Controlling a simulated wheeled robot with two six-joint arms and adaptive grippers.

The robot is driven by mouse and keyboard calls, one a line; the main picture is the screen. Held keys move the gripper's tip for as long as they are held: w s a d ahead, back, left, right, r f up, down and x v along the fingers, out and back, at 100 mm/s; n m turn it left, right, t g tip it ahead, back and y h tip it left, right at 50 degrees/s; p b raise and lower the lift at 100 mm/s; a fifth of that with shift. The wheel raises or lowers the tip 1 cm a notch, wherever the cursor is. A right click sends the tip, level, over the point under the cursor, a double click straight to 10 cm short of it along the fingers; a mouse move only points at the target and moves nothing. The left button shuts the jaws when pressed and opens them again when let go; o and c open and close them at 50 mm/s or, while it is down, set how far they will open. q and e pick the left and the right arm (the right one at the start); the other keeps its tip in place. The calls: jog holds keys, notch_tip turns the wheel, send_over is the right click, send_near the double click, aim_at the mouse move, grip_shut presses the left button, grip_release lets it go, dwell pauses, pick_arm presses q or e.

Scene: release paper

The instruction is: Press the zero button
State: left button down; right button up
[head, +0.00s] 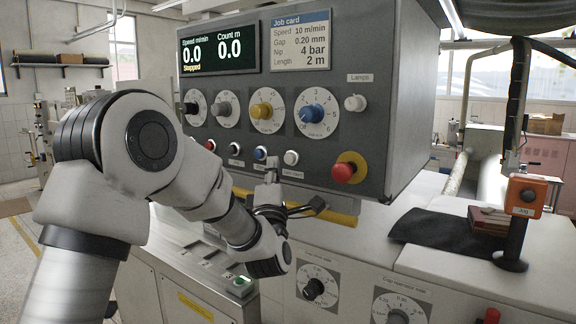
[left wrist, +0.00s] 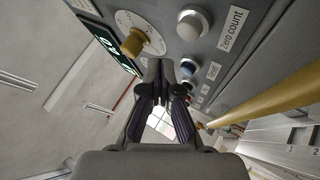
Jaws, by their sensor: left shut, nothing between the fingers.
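The zero button is a white round push button (head: 291,157) at the right end of the button row on the grey control panel (head: 330,150). In the left wrist view the white button (left wrist: 194,25) sits beside a label reading "Zero count". My left gripper (head: 271,172) is shut and empty, its fingertips close to the panel, below and left of the white button. In the left wrist view the fingertips (left wrist: 163,70) are near the blue button (left wrist: 188,67); whether they touch anything I cannot tell. My right gripper is not in view.
A red emergency knob (head: 343,172) on a yellow base sticks out right of the button. Large dials, including a blue one (head: 312,113), sit above. A yellow rail (head: 335,214) runs under the panel. The display (head: 219,49) reads count 0.0, speed 0.0, Stopped.

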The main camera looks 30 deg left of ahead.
pick_arm(q)
jog(key=s+b, duration=0.1)
jog(key=s, duration=0.1)
jog(key=shift+s+a, duration=0.1)
jog(key=shift+s, duration=0.3)
jog(key=shift+f, duration=0.1)
dwell(0.5)
